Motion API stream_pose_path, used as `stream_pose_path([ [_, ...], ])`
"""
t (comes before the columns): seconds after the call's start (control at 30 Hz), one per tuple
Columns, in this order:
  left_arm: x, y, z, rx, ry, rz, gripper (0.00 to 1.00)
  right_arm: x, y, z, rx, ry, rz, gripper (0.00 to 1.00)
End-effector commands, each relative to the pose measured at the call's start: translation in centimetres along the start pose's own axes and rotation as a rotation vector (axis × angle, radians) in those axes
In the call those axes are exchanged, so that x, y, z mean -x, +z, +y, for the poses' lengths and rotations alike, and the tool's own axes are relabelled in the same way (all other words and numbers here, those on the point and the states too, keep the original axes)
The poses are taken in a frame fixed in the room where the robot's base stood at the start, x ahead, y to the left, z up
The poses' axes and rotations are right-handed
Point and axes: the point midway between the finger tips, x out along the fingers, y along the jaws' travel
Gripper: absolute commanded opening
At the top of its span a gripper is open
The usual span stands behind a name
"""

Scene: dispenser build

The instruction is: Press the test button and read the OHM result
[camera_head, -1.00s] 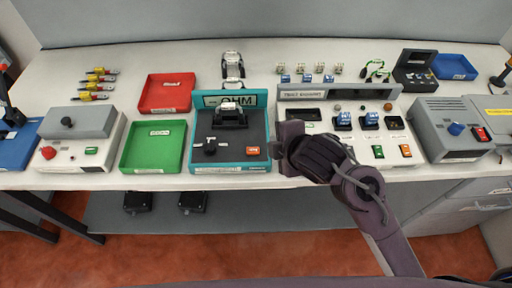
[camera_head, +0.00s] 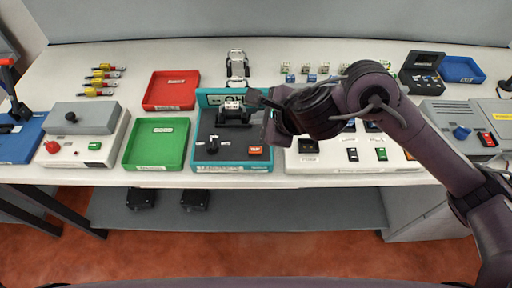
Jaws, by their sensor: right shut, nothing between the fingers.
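The OHM station is a teal box with a dark top (camera_head: 205,128); its upright OHM sign (camera_head: 213,98) is partly covered by my right gripper. An orange test button (camera_head: 255,150) sits at its front right corner and looks uncovered. A small black lever or knob (camera_head: 212,145) stands at front left. A black fixture (camera_head: 233,117) in the middle has a small white piece (camera_head: 233,104) on top. My right gripper (camera_head: 259,109) is shut and empty, above the station's right edge, behind the button. I cannot make out a result reading. My left gripper is not in view.
A green tray (camera_head: 130,164) and a red tray (camera_head: 171,92) lie left of the station. A grey box with a red button (camera_head: 52,147) is at the left.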

Motion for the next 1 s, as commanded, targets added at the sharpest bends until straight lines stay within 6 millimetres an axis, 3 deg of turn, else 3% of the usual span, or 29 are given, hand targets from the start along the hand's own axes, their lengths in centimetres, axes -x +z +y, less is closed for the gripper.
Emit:
stream_pose_path([
  [0.47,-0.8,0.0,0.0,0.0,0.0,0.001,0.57,-0.8,-0.5,0.6,-0.007,0.0,-0.001,0.0],
  [1.0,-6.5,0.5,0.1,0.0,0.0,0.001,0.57,-5.8,-4.1,4.2,-0.006,-0.002,-0.002,0.0],
])
